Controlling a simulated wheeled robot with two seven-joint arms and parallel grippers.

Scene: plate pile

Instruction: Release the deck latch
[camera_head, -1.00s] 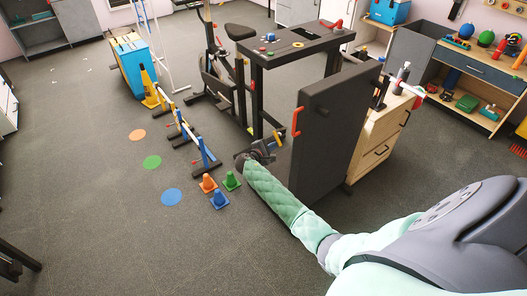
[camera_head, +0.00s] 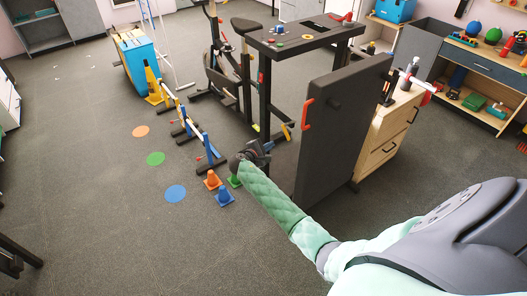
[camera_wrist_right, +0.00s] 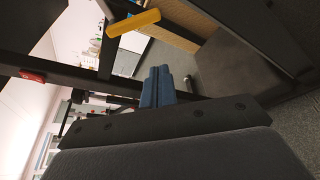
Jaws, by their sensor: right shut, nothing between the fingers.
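A yellow lever (camera_head: 287,131), which looks like the latch, sticks out low on the dark frame, left of the upright dark deck panel (camera_head: 345,120). In the right wrist view the yellow lever (camera_wrist_right: 134,22) is above and left of the fingers, apart from them. The deck panel has a red handle (camera_head: 307,114) on its left edge. My right gripper (camera_head: 268,147) is just left of and below the lever. Its blue fingers (camera_wrist_right: 157,86) are together and empty. My left gripper is not in view.
Orange (camera_head: 212,180), blue (camera_head: 225,196) and green (camera_head: 234,181) cones stand by my right forearm. Small hurdles (camera_head: 206,150) and an exercise bike (camera_head: 222,70) are beyond. A wooden drawer cabinet (camera_head: 385,135) stands behind the deck. The floor at left is mostly open.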

